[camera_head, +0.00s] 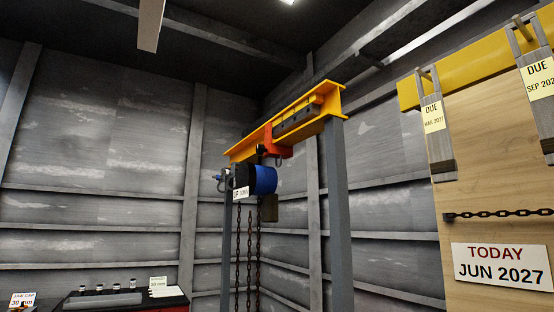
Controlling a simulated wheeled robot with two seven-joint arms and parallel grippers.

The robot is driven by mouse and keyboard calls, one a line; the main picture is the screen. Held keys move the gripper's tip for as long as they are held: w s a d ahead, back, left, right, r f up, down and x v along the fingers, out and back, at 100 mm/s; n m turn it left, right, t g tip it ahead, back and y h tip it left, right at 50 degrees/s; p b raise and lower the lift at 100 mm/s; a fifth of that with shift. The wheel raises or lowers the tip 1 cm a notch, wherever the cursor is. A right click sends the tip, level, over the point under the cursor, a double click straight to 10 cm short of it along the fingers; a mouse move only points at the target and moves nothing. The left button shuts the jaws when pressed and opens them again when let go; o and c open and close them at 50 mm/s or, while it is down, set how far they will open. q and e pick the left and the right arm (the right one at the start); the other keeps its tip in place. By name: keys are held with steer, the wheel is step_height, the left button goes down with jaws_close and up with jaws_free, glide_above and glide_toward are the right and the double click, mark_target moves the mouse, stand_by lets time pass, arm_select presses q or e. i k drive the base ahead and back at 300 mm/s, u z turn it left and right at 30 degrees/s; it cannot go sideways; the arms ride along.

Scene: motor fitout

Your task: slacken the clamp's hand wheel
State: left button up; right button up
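An orange clamp-like bracket (278,146) sits on the lower part of a yellow overhead beam (300,118). A blue and black hoist (263,180) with a small white tag hangs just below it. No hand wheel can be clearly made out; the parts around the bracket are small and dark. Dark chains (248,255) hang under the hoist. Neither of my grippers is in view.
Grey posts (340,220) hold the beam. A wooden board (490,220) at right carries hanging slings with due tags, a chain and a "TODAY JUN 2027" sign (502,266).

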mark_target(261, 148)
steer(key=u, duration=0.3)
steer(key=k, duration=0.35)
steer(key=u, duration=1)
steer(key=k, duration=1)
steer(key=u, duration=0.7)
steer(key=i, duration=1.45)
steer(key=z, duration=0.65)
steer(key=i, duration=1.4)
steer(key=z, duration=1.85)
steer(key=i, duration=0.75)
steer(key=z, duration=0.75)
